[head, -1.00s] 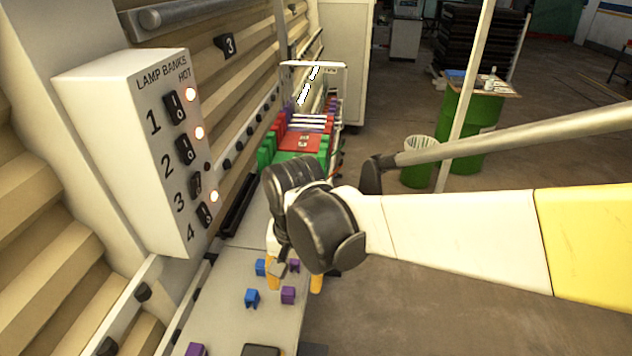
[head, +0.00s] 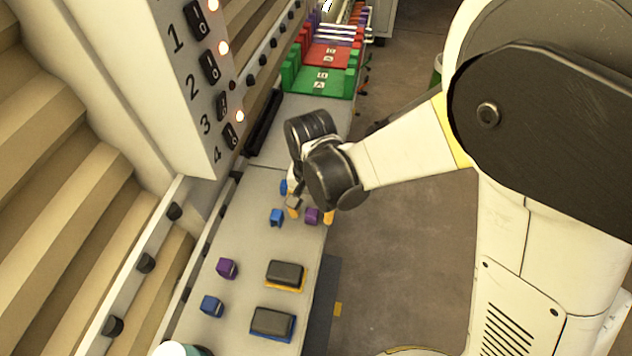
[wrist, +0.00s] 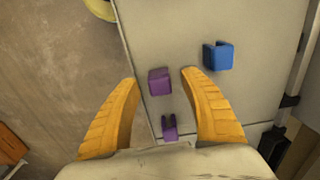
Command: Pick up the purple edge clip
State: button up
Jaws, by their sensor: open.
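Three purple edge clips show across the views. One purple clip (head: 312,215) lies on the pale worktop under my gripper (head: 311,213). In the wrist view this clip (wrist: 160,81) lies between my two yellow fingertips (wrist: 160,79), with the right finger closer to it. A second purple clip (wrist: 169,128) lies nearer the palm between the fingers; in the head view it is hidden by the gripper. A third purple clip (head: 227,268) lies apart, nearer the camera. My gripper is open and holds nothing. Its height above the worktop is hard to tell.
Blue clips lie close by (head: 277,217) and nearer the camera (head: 212,306). Two dark blocks, on a yellow base (head: 286,274) and a blue base (head: 272,322), sit to the near right. Green and red fixtures (head: 319,80) stand farther back. A lamp box (head: 185,70) overhangs at left.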

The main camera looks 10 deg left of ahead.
jog(key=shift+f, duration=0.25)
jog(key=c, duration=0.8)
jog(key=shift+c, duration=0.2)
jog(key=shift+r, duration=0.15)
jog(key=shift+c, duration=0.2)
